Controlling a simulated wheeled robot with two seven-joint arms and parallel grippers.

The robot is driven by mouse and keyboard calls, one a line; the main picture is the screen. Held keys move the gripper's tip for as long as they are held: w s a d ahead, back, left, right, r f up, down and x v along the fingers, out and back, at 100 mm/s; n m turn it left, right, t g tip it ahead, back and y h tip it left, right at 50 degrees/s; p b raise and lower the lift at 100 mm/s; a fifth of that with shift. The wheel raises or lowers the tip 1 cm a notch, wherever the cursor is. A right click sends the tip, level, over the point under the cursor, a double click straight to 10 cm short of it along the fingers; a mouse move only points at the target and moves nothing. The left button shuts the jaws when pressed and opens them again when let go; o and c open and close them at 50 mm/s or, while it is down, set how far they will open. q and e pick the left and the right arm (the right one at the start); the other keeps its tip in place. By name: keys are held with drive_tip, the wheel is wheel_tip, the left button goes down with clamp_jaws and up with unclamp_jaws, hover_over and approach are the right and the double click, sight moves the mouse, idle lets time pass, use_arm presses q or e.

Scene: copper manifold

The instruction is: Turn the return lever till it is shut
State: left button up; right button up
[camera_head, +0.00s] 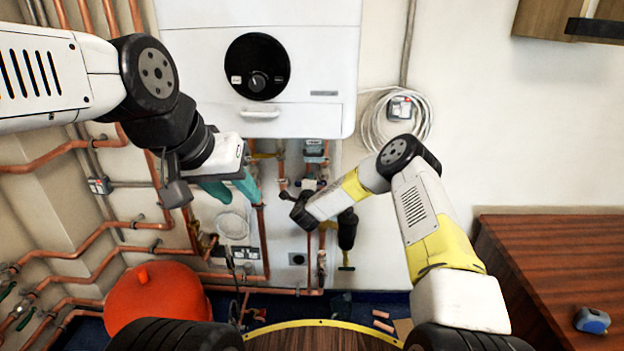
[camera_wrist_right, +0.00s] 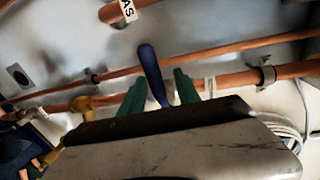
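A blue-handled lever (camera_wrist_right: 152,72) stands up between my right fingers in the right wrist view. I take it for the return lever, but no label on it is readable. My right gripper (camera_wrist_right: 160,92) is open, with a finger on each side of the lever and gaps showing. The lever's lower end is hidden behind the gripper body. In the head view my right wrist hides its own fingers and the lever. My left gripper (camera_head: 232,190) has its teal fingers spread apart, in front of the pipes left of the boiler's underside. Nothing shows held in it.
The white boiler (camera_head: 320,60) hangs above. A red vessel (camera_head: 158,295) stands low left. A wooden worktop (camera_head: 545,260) with a tape measure (camera_head: 592,320) is at right.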

drive_tip(key=s+r, duration=0.1)
drive_tip(key=s, duration=0.6)
drive_tip(key=shift+s, duration=0.35)
drive_tip(key=shift+r, duration=0.1)
